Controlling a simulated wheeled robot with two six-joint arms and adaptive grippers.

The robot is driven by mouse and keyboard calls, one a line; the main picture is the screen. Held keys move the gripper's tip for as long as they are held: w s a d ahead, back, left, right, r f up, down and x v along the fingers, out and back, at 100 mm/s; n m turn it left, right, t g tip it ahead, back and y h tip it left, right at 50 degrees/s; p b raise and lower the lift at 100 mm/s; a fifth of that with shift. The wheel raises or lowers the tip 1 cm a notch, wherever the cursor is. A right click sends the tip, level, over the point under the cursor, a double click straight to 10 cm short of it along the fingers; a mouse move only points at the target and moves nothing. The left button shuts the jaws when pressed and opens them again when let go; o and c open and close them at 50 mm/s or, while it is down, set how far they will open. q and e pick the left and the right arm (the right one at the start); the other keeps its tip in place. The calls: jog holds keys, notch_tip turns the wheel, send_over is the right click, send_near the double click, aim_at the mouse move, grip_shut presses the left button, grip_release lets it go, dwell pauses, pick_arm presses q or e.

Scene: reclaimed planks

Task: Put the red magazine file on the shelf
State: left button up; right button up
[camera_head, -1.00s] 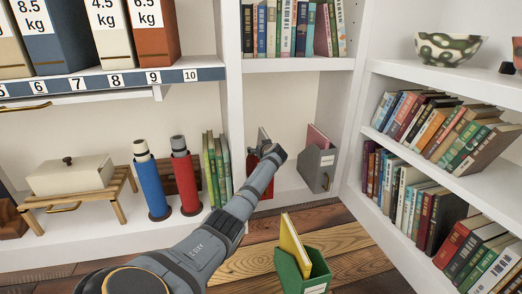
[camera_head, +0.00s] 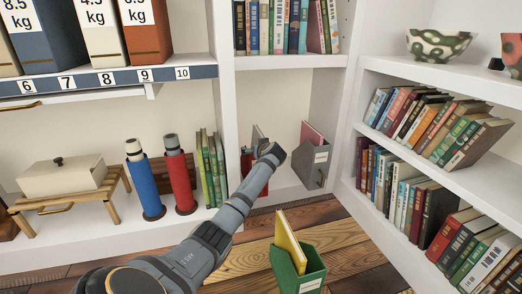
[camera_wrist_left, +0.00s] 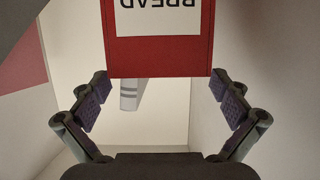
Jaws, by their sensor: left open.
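The red magazine file (camera_head: 246,162) stands in the lower shelf bay, mostly hidden behind my left gripper in the head view. In the left wrist view the red file (camera_wrist_left: 160,52) fills the upper middle, with a white label reading BREAD upside down. A grey striped item (camera_wrist_left: 130,94) shows just past its edge. My left gripper (camera_head: 268,152) is at the file; its fingers (camera_wrist_left: 163,92) are spread apart, one to each side of the file, with gaps visible. My right gripper is not in view.
A grey magazine file (camera_head: 312,160) stands right of the red one, and green books (camera_head: 210,168) stand to its left. A green file (camera_head: 298,268) with a yellow book is on the wooden floor. Red (camera_head: 180,175) and blue (camera_head: 143,180) bottles stand on the left shelf.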

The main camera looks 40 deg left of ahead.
pick_arm(q)
jog(key=v, duration=0.7)
jog(key=shift+d+r, duration=0.15)
jog(key=shift+d, duration=0.1)
jog(key=shift+s, duration=0.1)
